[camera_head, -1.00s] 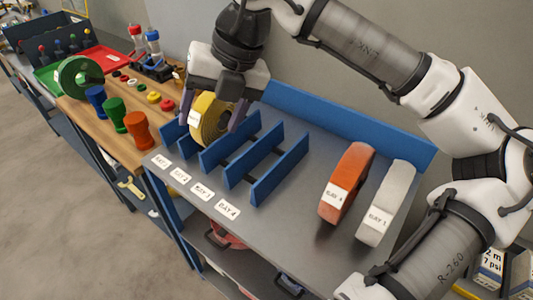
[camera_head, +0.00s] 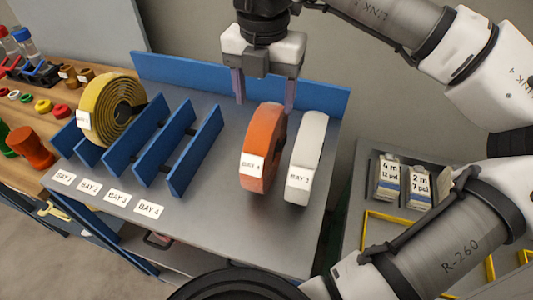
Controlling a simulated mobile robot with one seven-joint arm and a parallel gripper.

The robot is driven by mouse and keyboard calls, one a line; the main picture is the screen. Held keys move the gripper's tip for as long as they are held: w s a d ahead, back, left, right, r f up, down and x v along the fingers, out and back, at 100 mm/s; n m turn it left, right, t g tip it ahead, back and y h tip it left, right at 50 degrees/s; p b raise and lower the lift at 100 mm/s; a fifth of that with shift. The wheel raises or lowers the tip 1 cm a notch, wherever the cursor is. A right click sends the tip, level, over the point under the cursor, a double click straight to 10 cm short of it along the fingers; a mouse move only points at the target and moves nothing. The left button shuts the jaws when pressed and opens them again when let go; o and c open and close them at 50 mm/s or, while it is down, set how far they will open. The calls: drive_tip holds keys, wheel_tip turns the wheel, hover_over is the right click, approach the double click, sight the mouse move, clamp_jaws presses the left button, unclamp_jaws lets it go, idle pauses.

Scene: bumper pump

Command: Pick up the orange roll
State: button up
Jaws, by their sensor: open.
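The orange roll (camera_head: 262,150) stands upright on the grey table top (camera_head: 205,210), with a white label on its front reading what looks like BAY 4. A white roll (camera_head: 308,155) labelled BAY 3 stands just to its right. My gripper (camera_head: 264,108) is open and empty. It points down above and behind the orange roll, with its left finger to the left of the roll and its right finger near the gap between the two rolls. I cannot tell how far the fingers are from the orange roll.
A blue slotted rack (camera_head: 193,150) stands left of the rolls, with a yellow roll (camera_head: 105,105) in its left part. Bay labels lie along the table front. A blue back panel (camera_head: 190,75) runs behind. Bins with labelled packs (camera_head: 405,180) stand at right.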

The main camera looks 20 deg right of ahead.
sight(266, 114)
drive_tip(key=f+b, duration=0.1)
drive_tip(key=f, duration=0.2)
drive_tip(key=f+b, duration=0.1)
drive_tip(key=f, duration=0.2)
drive_tip(key=shift+w+d, duration=0.1)
drive_tip(key=shift+d, duration=0.1)
clamp_jaws()
drive_tip(key=shift+r, duration=0.1)
